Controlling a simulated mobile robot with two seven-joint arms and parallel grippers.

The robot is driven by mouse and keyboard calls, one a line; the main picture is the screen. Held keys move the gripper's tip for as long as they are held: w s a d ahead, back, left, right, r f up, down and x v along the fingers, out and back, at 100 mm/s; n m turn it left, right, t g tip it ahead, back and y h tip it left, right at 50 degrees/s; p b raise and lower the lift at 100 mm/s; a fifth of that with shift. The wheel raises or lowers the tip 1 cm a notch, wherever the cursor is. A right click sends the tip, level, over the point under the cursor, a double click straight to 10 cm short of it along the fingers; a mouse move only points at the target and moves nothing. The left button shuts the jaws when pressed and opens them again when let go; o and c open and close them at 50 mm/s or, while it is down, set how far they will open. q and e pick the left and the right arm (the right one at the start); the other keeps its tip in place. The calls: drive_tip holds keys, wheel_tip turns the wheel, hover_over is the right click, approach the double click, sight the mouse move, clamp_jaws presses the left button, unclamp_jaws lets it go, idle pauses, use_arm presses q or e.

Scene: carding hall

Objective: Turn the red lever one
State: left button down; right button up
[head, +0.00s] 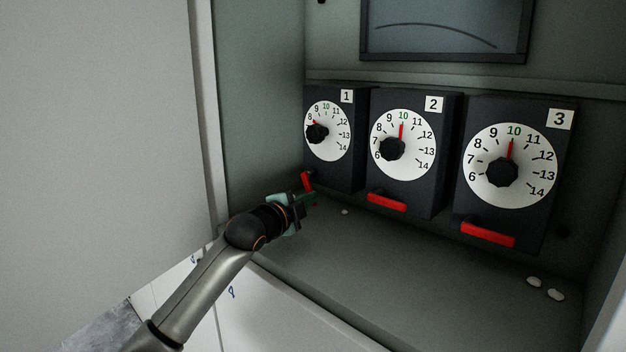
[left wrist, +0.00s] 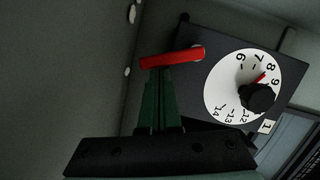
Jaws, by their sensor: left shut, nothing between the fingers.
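The red lever one (head: 307,181) is at the lower left of the dark box marked 1 (head: 346,179). It looks steeply tilted in the head view, unlike the two other levers. In the left wrist view it is a red bar (left wrist: 172,58) across the upper middle. My left gripper (head: 311,198) is shut and empty, its green fingertips right at the lever. In the left wrist view the fingertips (left wrist: 163,72) meet the bar's edge; I cannot tell whether they touch. Dial one (head: 327,145) has its red pointer near 8. My right gripper is not in view.
Boxes 2 (head: 439,183) and 3 (head: 541,209) stand to the right, pointers at 10, with red levers (head: 387,201) and (head: 488,235) below. A grey cabinet wall (head: 257,110) is close on the left. The cabinet floor (head: 400,270) is mostly clear, with small white lumps (head: 545,288).

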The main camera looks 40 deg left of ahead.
use_arm(q)
drive_tip(key=shift+a+f+m+t+y, duration=0.15)
drive_tip(key=shift+a+f+m+t, duration=0.2)
drive_tip(key=shift+m, duration=0.6)
drive_tip(key=shift+a+f+m+t+y, duration=0.15)
drive_tip(key=shift+a+f+m, duration=0.25)
drive_tip(key=shift+m, duration=0.55)
drive_tip(key=shift+a+r, duration=0.1)
